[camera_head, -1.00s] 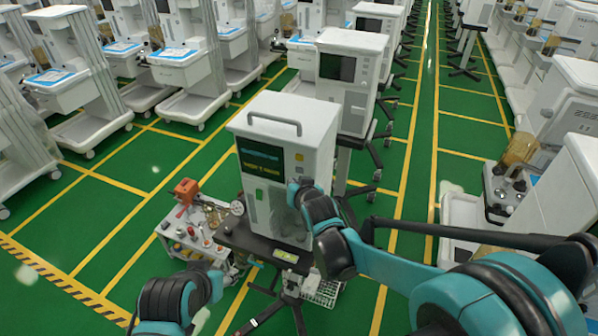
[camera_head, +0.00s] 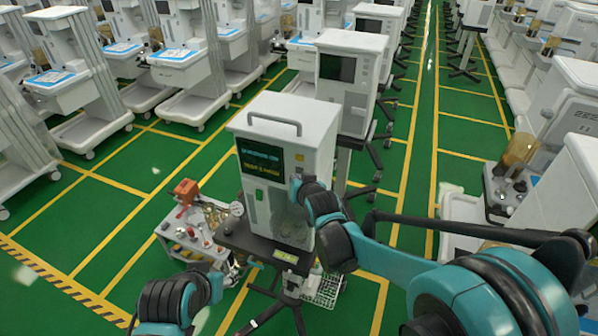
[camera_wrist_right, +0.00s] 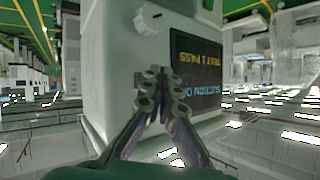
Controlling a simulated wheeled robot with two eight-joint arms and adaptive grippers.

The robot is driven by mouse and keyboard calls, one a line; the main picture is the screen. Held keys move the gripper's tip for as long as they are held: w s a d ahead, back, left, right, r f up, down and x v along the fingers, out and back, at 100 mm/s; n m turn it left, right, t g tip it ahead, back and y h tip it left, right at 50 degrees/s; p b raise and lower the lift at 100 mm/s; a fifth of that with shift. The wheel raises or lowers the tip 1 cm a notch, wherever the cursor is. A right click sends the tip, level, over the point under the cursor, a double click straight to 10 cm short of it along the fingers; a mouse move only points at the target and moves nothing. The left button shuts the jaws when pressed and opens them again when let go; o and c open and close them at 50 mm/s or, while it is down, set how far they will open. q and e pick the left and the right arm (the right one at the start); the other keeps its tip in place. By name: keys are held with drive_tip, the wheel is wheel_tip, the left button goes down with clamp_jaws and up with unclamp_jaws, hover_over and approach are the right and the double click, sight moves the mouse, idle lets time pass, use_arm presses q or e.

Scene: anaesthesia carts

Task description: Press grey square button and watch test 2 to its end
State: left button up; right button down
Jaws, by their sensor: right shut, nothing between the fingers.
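The white machine (camera_head: 283,130) stands on a dark stand. Its dark screen (camera_head: 261,160) shows a cyan line above a yellow line. In the right wrist view the screen (camera_wrist_right: 198,72) appears upside down; its yellow line seems to read "TEST 1 PASS". A small grey square (camera_head: 299,169) shows on the front below a yellow mark, right of the screen. My right gripper (camera_wrist_right: 160,75) is shut and empty in front of the machine's face, apparently apart from it; its fingertips are unclear in the head view. My left arm is at the bottom left, its fingers not distinguishable.
A small green element (camera_head: 259,194) is on the machine's front under the screen. A low trolley (camera_head: 190,240) with a red device and gauge stands at left. A wire basket (camera_head: 324,290) sits beside the stand. A white knob (camera_wrist_right: 148,20) shows in the wrist view. Green floor lies open at left.

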drive_tip(key=shift+w, duration=0.1)
idle(0.7)
drive_tip(key=shift+w+d, duration=0.2)
drive_tip(key=shift+w, duration=0.1)
drive_tip(key=shift+w+d, duration=0.15)
drive_tip(key=shift+w, duration=0.25)
idle(0.8)
drive_tip(key=shift+s+b, duration=0.1)
drive_tip(key=shift+b, duration=0.2)
drive_tip(key=shift+s+a, duration=0.35)
drive_tip(key=shift+s, duration=0.4)
drive_tip(key=s, duration=0.1)
drive_tip(key=s+a, duration=0.1)
drive_tip(key=s, duration=0.1)
drive_tip(key=s+a, duration=0.1)
drive_tip(key=shift+s, duration=0.3)
